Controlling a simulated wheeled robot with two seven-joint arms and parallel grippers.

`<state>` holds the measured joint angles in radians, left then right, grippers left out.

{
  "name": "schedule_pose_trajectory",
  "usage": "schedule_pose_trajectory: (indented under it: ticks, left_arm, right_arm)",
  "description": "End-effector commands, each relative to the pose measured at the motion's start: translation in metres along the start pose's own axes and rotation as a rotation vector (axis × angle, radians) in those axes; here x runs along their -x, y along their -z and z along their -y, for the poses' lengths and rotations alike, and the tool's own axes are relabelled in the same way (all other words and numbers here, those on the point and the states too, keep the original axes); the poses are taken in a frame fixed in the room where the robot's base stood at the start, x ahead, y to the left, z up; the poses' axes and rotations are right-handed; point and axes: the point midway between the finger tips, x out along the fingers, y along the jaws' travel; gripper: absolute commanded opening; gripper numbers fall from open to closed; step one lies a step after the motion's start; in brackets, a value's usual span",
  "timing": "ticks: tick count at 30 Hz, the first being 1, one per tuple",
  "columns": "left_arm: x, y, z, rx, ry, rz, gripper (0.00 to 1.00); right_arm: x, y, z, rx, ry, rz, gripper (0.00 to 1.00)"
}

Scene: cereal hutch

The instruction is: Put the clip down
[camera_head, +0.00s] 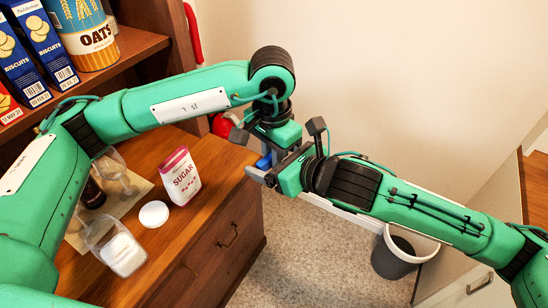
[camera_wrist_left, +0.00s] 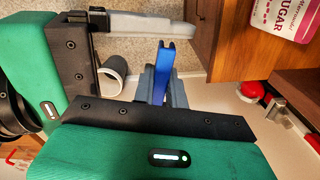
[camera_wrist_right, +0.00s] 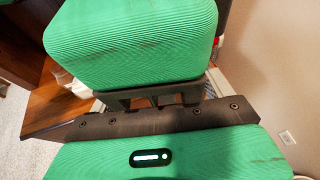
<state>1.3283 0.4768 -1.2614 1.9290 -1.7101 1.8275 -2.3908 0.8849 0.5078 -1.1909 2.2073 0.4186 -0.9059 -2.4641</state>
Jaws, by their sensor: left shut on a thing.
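The clip (camera_head: 264,161) is blue and shows in a small part at the middle of the head view. In the left wrist view the clip (camera_wrist_left: 161,72) stands out lengthwise between the grey fingers of my left gripper (camera_wrist_left: 163,92), which is shut on it. My left gripper (camera_head: 266,150) is in the air just past the right edge of the wooden counter. My right gripper (camera_head: 262,172) is close beside it and the clip. In the left wrist view the right gripper (camera_wrist_left: 135,52) has its fingers apart and looks empty. The right wrist view hides the clip behind green housing.
The wooden counter (camera_head: 215,225) holds a sugar packet (camera_head: 182,177), a round white lid (camera_head: 153,214), a jar with white contents (camera_head: 122,252) and another clear jar (camera_head: 112,168). Boxes and an oats tin (camera_head: 85,35) stand on the shelf. A grey bin (camera_head: 398,255) stands on the floor.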

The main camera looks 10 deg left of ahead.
Motion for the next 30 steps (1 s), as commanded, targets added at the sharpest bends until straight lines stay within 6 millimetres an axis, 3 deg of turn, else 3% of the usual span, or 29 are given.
schedule_pose_trajectory:
  ticks: [1, 4, 6, 7, 10, 11, 22, 30]
  left_arm:
    - [0.0, 0.0, 0.0, 0.0, 0.0, 0.0, 0.0]
    - [0.0, 0.0, 0.0, 0.0, 0.0, -0.001, 0.0]
    - [0.0, 0.0, 0.0, 0.001, 0.0, -0.001, 0.0]
    - [0.0, 0.001, 0.0, 0.001, 0.0, -0.002, 0.18]
    - [0.0, 0.001, 0.0, 0.001, 0.0, -0.002, 0.37]
    - [0.0, 0.001, 0.0, 0.001, 0.0, -0.002, 0.39]
    - [0.007, 0.001, 0.0, 0.001, 0.001, -0.002, 0.39]
    - [0.059, 0.001, 0.0, -0.001, 0.001, -0.005, 0.39]
  right_arm:
    - [0.0, 0.0, 0.0, 0.0, 0.0, 0.0, 0.73]
    - [0.0, 0.0, -0.001, 0.0, -0.001, 0.0, 0.53]
    - [0.0, 0.0, -0.001, 0.0, -0.003, 0.001, 0.51]
    - [0.0, 0.0, -0.002, 0.0, -0.004, 0.001, 0.51]
    - [0.0, 0.0, -0.002, 0.0, -0.004, 0.001, 0.51]
    - [0.0, 0.0, -0.001, 0.0, -0.003, 0.001, 0.51]
    - [0.0, 0.0, 0.0, 0.0, -0.001, 0.0, 0.51]
    - [0.0, 0.0, 0.0, 0.0, 0.0, 0.0, 0.51]
